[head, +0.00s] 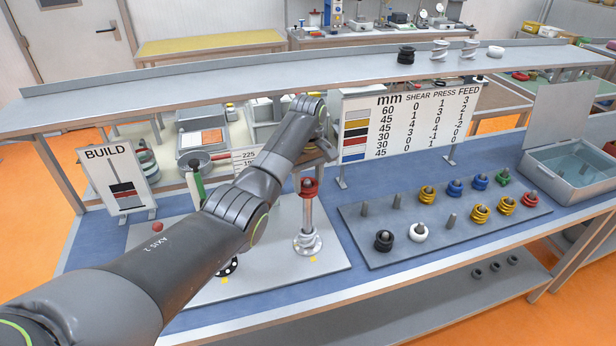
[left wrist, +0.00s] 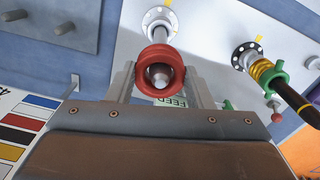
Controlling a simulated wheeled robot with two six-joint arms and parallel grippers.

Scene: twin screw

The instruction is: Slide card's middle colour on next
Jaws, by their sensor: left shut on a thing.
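My left gripper (left wrist: 163,90) is shut on a red ring (left wrist: 161,71). The ring is at the top of an upright silver shaft (head: 308,215), and the shaft's tip shows inside the ring's hole. The red ring also shows in the head view (head: 308,187). The BUILD card (head: 112,165) stands at the left with a drawing of stacked dark and red bands, small to read. My right gripper is not in view.
A peg rack (head: 376,262) at the right holds black, white, yellow, blue, green and red rings, with several bare pegs. A second shaft with a yellow ring (left wrist: 262,70) and a green piece stands beside the first. A number board (head: 405,125) stands behind; an open bin (head: 575,165) is far right.

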